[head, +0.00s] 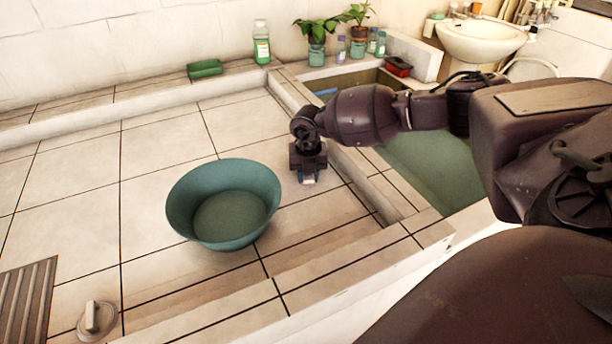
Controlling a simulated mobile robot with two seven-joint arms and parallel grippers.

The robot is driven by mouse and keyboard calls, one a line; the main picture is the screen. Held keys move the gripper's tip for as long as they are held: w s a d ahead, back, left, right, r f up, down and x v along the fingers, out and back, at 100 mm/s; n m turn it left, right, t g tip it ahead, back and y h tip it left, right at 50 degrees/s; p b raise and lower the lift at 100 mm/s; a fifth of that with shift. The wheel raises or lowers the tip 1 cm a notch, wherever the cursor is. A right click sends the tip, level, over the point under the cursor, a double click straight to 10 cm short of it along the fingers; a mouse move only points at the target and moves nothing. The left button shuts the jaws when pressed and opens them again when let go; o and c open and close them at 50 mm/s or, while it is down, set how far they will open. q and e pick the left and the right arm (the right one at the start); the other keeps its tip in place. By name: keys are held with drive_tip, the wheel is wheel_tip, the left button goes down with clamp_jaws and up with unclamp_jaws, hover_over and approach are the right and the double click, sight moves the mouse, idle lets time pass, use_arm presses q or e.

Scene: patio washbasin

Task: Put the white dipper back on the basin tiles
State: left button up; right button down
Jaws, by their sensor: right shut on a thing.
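My right gripper (308,177) comes in from the right and points down over the basin tiles (165,155), just right of the teal bowl. It is shut on a small whitish thing (309,181), of which only a bit shows below the jaws. This fits the white dipper, but its shape is mostly hidden behind the gripper. I cannot tell whether it touches the tiles. No other white dipper shows clearly. My left gripper is not in view.
The teal bowl (224,204) stands on the tiles. A water trough (432,165) lies right, behind a tiled rim. A slatted board (26,300) and round knobbed piece (97,320) are front left. A green bottle (261,45) and plants stand behind. The left tiles are free.

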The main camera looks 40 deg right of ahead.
drive_tip(key=shift+f, duration=0.1)
drive_tip(key=shift+f, duration=0.15)
drive_tip(key=c, duration=0.9)
unclamp_jaws()
drive_tip(key=shift+o, duration=0.2)
drive_tip(key=shift+r, duration=0.5)
wheel_tip(320, 180, up, 11)
drive_tip(key=shift+s+a+r+p, duration=0.15)
drive_tip(key=shift+p, duration=1.1)
drive_tip(key=shift+r, duration=0.1)
